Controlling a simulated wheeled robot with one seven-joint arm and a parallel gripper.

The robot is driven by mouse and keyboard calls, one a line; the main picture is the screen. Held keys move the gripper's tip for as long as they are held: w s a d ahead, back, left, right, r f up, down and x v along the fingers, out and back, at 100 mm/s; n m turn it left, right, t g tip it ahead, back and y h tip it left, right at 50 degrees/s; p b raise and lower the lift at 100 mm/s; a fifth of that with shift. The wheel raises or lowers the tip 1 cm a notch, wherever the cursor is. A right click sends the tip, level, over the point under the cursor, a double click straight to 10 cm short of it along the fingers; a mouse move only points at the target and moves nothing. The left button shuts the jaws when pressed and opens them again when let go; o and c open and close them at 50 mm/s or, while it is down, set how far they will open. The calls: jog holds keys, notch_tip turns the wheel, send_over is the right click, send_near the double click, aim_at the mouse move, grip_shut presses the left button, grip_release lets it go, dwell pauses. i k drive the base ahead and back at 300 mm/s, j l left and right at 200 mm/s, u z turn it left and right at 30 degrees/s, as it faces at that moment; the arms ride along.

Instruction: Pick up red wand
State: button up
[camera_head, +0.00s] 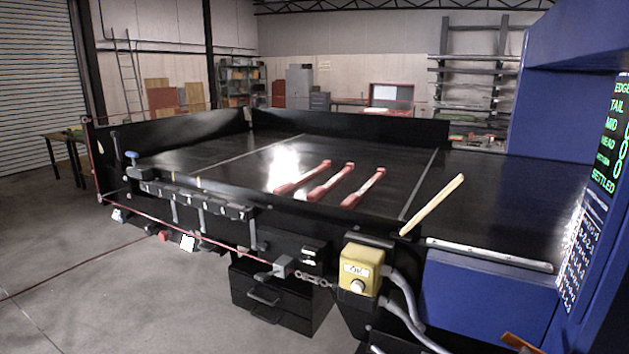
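Three red wands lie side by side on the black conveyor bed (240,185), between two pale cross lines. The left wand (303,177), the middle wand (331,182) and the right wand (363,188) all slant up to the right, with gaps between them. Pale patches show on them. The near ends lie close to the bed's front edge. I cannot tell which one the task means. My gripper is not in view, and nothing is seen touching the wands.
A pale wooden stick (432,205) slants over the bed's front edge, right of the wands. A yellow button box (360,268) stands in front. A blue housing (570,75) with a display (611,150) blocks the right side. Dark walls (350,128) edge the bed's back.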

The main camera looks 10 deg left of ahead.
aim_at(317, 193)
jog(key=i+j, duration=0.15)
jog(key=j, duration=0.25)
jog(key=i+j, duration=0.2)
jog(key=j, duration=0.15)
jog(key=i+j, duration=0.15)
jog(key=j, duration=0.25)
jog(key=i+j, duration=0.2)
jog(key=j, duration=0.2)
jog(key=i+j, duration=0.15)
jog(key=j, duration=0.25)
jog(key=i+j+u, duration=0.1)
jog(key=j, duration=0.25)
jog(key=i, duration=0.1)
